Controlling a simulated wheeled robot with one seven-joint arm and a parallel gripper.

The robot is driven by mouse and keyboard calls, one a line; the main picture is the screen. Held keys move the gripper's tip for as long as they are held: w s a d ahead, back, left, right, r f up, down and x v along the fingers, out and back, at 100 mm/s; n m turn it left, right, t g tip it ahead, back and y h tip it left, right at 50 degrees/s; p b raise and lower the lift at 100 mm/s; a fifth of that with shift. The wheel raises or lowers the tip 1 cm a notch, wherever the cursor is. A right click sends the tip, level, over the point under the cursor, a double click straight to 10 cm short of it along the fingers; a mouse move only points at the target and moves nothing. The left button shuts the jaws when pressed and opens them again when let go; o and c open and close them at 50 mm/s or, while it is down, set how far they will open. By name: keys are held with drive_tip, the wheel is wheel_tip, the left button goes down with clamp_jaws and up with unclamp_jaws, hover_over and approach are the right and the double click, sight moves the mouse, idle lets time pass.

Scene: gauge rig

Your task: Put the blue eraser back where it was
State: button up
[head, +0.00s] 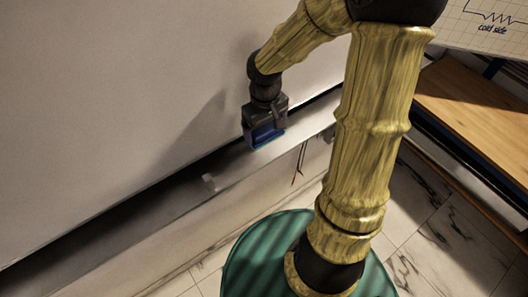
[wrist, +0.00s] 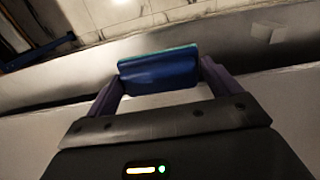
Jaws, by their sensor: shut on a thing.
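The blue eraser (wrist: 160,70) is a flat blue block with a thin teal edge. My gripper (wrist: 158,82) is shut on it, one finger at each end, in the wrist view. In the head view the eraser (head: 264,134) shows below my gripper (head: 266,126), close over the ledge (head: 235,168) that runs along the foot of the whiteboard (head: 110,90). I cannot tell whether the eraser touches the ledge.
A small pale block (head: 209,182) lies on the ledge, left of the eraser; it also shows in the wrist view (wrist: 268,32). Thin dark and red cords (head: 299,163) hang below the ledge. A wooden bench (head: 470,105) stands at the right. The ledge's left stretch looks bare.

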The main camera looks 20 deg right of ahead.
wheel_tip(320, 180, down, 6)
drive_tip(key=shift+r, duration=0.1)
drive_tip(key=shift+d+f, duration=0.1)
drive_tip(key=shift+f, duration=1.85)
drive_tip(key=shift+c, duration=0.5)
drive_tip(key=o, duration=0.8)
drive_tip(key=shift+r, duration=0.1)
wheel_tip(320, 180, up, 12)
drive_tip(key=shift+f+p, duration=0.1)
drive_tip(key=shift+p, duration=0.3)
